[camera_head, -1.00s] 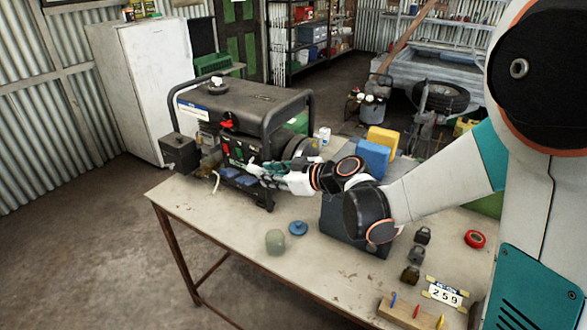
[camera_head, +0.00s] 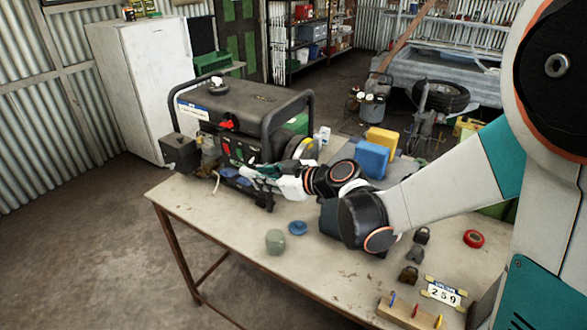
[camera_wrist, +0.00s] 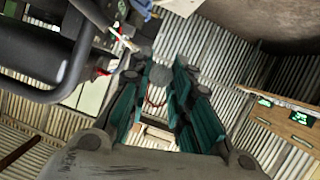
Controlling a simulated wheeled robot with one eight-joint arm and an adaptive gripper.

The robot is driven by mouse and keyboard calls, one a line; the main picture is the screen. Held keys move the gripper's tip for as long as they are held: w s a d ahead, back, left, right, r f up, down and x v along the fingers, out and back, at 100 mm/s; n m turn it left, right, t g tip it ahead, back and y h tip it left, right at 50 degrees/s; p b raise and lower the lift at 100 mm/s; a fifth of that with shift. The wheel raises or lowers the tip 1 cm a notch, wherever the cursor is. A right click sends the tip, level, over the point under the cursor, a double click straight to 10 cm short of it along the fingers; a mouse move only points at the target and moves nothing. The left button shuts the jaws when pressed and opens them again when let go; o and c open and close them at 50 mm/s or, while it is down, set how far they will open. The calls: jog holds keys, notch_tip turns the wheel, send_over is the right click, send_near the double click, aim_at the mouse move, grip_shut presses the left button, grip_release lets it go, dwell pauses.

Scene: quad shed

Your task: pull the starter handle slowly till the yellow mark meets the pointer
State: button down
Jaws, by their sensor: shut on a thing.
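The generator (camera_head: 240,105), dark with a black tube frame, stands on the bench. My gripper (camera_head: 246,171), with teal fingers, is at the front of its lower panel. In the wrist view, my gripper (camera_wrist: 161,82) is shut around a small dark grey rounded piece (camera_wrist: 161,75), which seems to be the starter handle. The fingers hide most of it. A round wheel-like part (camera_head: 303,148) at the generator's right end shows a yellowish band. I cannot make out the pointer, or whether that band is the mark.
The bench's front left is clear. A white fridge (camera_head: 150,85) stands behind.

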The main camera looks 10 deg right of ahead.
jog(key=s+a+r+p, duration=0.2)
jog(key=s+a+r, duration=0.1)
jog(key=s+a, duration=0.2)
jog(key=shift+s+a+r+p, duration=0.15)
jog(key=shift+s+a+p, duration=0.15)
jog(key=shift+s, duration=0.85)
dwell(1.4)
jog(key=shift+s+a+r, duration=0.15)
jog(key=shift+s+a, duration=0.05)
jog(key=shift+s, duration=0.15)
dwell(0.5)
jog(key=w+d+f+b, duration=0.5)
jog(key=w+d, duration=0.4)
jog(key=w, duration=0.2)
jog(key=shift+w+f+b, duration=0.2)
jog(key=shift+w+b, duration=0.1)
jog(key=shift+b, duration=0.05)
dwell(0.9)
jog(key=c, duration=1.4)
grip_release()
jog(key=shift+o, duration=0.2)
